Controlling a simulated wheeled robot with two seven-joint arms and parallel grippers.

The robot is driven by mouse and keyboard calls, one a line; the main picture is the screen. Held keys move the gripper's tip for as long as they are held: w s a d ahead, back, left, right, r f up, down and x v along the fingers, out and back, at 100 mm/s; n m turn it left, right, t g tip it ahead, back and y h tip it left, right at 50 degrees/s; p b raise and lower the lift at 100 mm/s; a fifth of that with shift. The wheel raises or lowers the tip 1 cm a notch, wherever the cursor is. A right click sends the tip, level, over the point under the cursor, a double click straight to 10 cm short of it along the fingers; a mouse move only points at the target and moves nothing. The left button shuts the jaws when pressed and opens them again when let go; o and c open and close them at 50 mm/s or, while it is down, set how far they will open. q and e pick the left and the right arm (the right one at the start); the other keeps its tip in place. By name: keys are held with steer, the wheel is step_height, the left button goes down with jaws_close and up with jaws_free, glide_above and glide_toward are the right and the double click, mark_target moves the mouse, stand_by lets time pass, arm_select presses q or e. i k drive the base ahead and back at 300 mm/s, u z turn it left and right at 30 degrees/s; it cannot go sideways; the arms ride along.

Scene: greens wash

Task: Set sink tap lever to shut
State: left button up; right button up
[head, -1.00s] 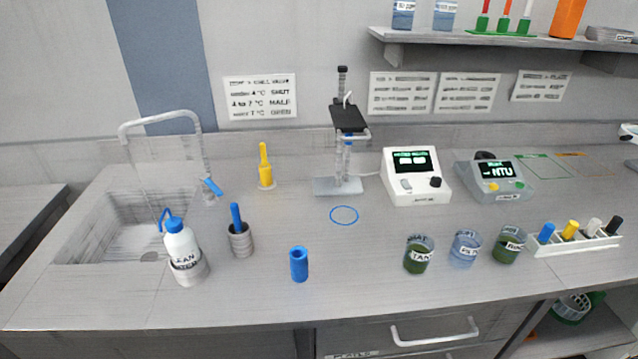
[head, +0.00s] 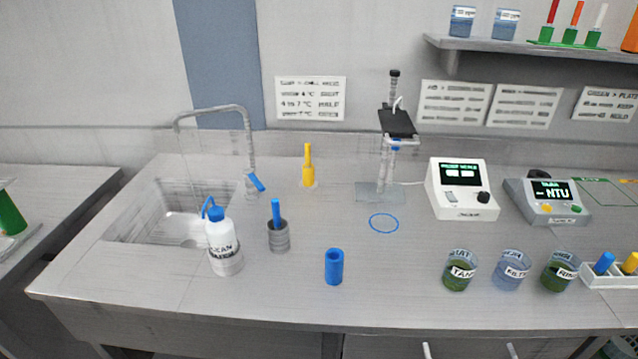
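The sink tap (head: 248,150) is a grey gooseneck pipe standing at the right rim of the sink (head: 150,220), its spout arching left over the basin. Its blue lever (head: 256,182) sits at the base of the pipe and slants down to the right. A yellow lever-like handle (head: 308,168) stands upright on the bench to the right of the tap. A wall sheet (head: 311,98) above lists temperatures with words such as shut, half and open; its small text is blurred. Neither of my grippers shows in the head view.
A wash bottle (head: 223,240) stands in front of the tap, beside a grey holder (head: 279,238) with a blue-handled tool. A blue cylinder (head: 334,267) and labelled beakers (head: 460,272) stand near the front edge. The bench between the blue cylinder and the beakers is clear.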

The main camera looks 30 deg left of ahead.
mark_target(249, 173)
steer(key=z, duration=1.25)
steer(key=k, duration=1.1)
steer(key=u, duration=1.55)
steer(key=i, duration=0.25)
steer(key=z, duration=0.1)
